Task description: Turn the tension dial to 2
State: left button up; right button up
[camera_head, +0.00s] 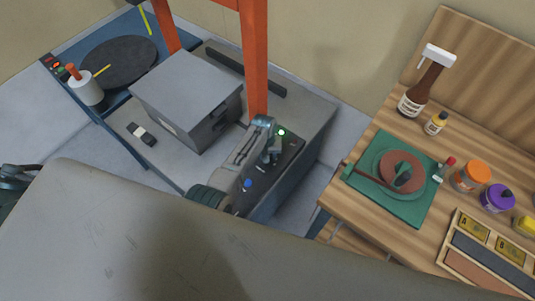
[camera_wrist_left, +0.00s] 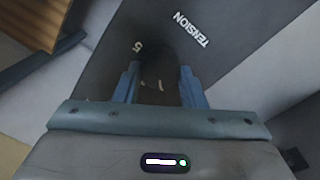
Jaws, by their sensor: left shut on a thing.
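My right gripper is not in view.
A grey box-shaped housing (camera_head: 187,92) and an orange upright (camera_head: 255,55) stand close behind the gripper. On the right, a wooden table (camera_head: 338,205) holds a green mat (camera_head: 412,212), bottles and jars. A dark round plate (camera_head: 118,62) is at the back left.

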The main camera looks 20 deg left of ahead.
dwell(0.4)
pick_arm(q)
jog(key=o, duration=0.8)
jog(key=shift+o, duration=1)
notch_tip(320, 180, up, 11)
jog(key=b, duration=0.1)
jog(key=shift+a, duration=0.35)
jog(key=shift+s+f, duration=0.1)
jog(key=shift+f, duration=0.05)
